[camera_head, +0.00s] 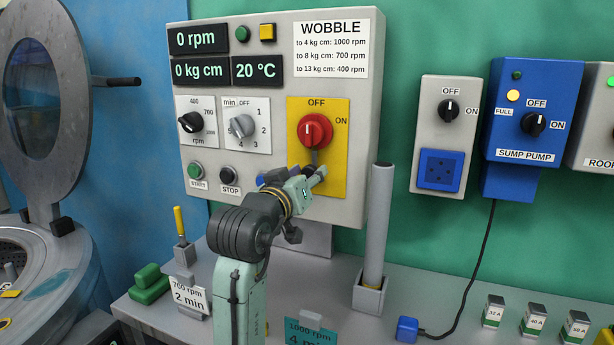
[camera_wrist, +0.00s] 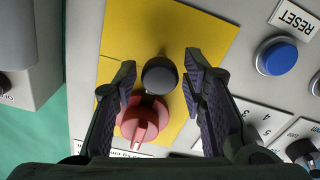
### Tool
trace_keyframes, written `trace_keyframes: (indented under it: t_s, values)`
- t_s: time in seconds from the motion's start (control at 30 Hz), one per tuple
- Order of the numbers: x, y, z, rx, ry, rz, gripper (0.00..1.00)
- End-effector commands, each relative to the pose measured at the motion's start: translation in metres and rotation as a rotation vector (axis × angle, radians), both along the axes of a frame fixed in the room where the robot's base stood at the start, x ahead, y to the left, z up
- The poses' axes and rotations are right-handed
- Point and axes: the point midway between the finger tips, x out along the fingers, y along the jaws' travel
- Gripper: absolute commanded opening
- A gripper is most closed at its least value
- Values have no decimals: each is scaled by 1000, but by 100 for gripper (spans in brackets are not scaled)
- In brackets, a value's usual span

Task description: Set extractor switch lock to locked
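The red extractor switch (camera_head: 315,131) sits on a yellow plate (camera_head: 335,172) under the OFF label, with ON to its right. In the wrist view, where the panel looks turned over, the red switch (camera_wrist: 142,122) shows between my fingers. A round dark grey knob (camera_wrist: 159,76), which seems to be the lock, stands out from the yellow plate (camera_wrist: 195,30) beside the switch. My gripper (camera_head: 312,178) is at the lower part of the plate; in the wrist view its open fingers (camera_wrist: 160,80) flank the dark knob with narrow gaps. My gripper hides the knob's lower part in the head view.
The START button (camera_head: 196,170) and STOP button (camera_head: 230,175) lie left of my gripper. A grey upright cylinder (camera_head: 378,225) in a holder stands to the right. A blue RESET button (camera_wrist: 278,57) shows in the wrist view. The sump pump box (camera_head: 535,110) is farther right.

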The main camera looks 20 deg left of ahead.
Motion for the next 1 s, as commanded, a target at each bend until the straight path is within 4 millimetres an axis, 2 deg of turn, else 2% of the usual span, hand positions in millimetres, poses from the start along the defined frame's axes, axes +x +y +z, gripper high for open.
trace_keyframes:
  t_s: [0.07,0.53,1.0]
  values:
    - [0,0,0,0,0,0,31]
    - [0,0,0,0,-1,0,0]
    - [0,0,5,1,-1,-1,0]
